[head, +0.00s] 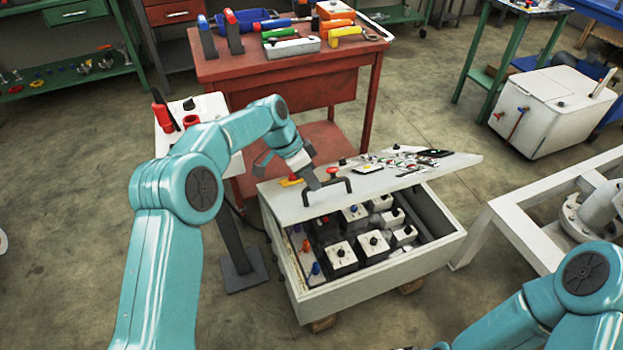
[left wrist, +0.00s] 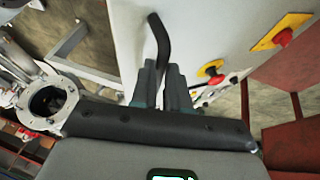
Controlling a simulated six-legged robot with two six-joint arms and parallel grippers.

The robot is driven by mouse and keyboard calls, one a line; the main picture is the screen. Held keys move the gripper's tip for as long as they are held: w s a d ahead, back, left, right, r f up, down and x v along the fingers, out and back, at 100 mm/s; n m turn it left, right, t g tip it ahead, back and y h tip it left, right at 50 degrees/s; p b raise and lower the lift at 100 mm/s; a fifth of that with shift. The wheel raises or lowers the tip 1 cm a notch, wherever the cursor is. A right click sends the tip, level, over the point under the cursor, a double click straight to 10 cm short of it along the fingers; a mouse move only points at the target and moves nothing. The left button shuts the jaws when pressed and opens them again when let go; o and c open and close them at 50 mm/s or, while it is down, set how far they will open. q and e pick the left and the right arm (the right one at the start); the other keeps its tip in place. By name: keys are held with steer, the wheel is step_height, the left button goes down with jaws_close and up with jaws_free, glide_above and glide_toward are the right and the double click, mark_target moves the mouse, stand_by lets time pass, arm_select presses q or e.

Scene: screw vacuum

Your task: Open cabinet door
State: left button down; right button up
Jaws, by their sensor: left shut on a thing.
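The cabinet (head: 390,281) is a low grey-white box on the floor. Its white door (head: 300,205) lies on top and is tilted partly open, so the inside shows along the front. Inside are several white-topped switch blocks (head: 341,253) with black and blue knobs. A black bar handle (head: 345,182) sits on the door. My left gripper (head: 323,182) is at this handle, shut on it. In the left wrist view the black handle (left wrist: 160,40) rises from between the fingers (left wrist: 165,85). My right arm shows at bottom right, but its gripper is out of view.
A red workbench (head: 290,70) with tools stands behind the cabinet. A white metal frame (head: 530,225) with a pipe flange stands close on the right. A slim post with a white panel (head: 185,115) is at the left. Bare floor lies in front of the cabinet.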

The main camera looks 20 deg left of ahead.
arm_select(q)
steer(key=shift+w+a+f+t, duration=0.3)
steer(key=shift+w+a+f, duration=0.05)
steer(key=shift+a+f, duration=0.15)
arm_select(e)
steer(key=shift+f, duration=0.15)
arm_select(q)
steer(key=c, duration=1.4)
jaws_free()
steer(key=shift+o, duration=1.4)
steer(key=shift+w+a+f, duration=0.15)
steer(key=shift+w+f, duration=0.15)
steer(key=shift+w, duration=0.05)
steer(key=shift+w+f, duration=0.1)
steer(key=shift+w, duration=0.05)
steer(key=shift+s+r, duration=0.35)
steer(key=shift+r, duration=0.05)
steer(key=shift+w+f, duration=0.15)
arm_select(e)
steer(key=shift+w, duration=0.2)
arm_select(q)
steer(key=shift+d, duration=0.2)
steer(key=shift+r, duration=0.25)
